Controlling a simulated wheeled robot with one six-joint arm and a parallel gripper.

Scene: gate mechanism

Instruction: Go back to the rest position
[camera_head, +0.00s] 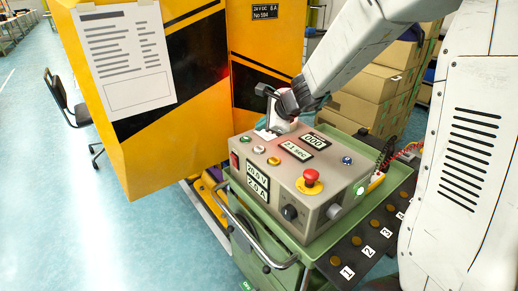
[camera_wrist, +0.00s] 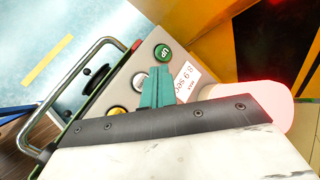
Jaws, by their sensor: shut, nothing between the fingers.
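My gripper (camera_wrist: 157,78) shows its teal fingers closed together, with nothing between them. In the wrist view they are over the grey control box (camera_wrist: 122,75), close to a green UP button (camera_wrist: 162,52) and a white button (camera_wrist: 140,81). I cannot tell whether they touch the box. In the head view my arm reaches in from the upper right and its end is above the back of the control box (camera_head: 325,200); the fingertips are mostly hidden there. The box has a red mushroom button (camera_head: 311,178) and a yellow button (camera_head: 274,161).
The box stands on a green cart (camera_head: 260,252) with a metal handle. A yellow and black gate panel (camera_head: 135,150) with a paper sheet stands at the left. Cardboard boxes (camera_head: 365,95) are stacked behind. A dark strip (camera_head: 375,235) with numbered buttons is at the right.

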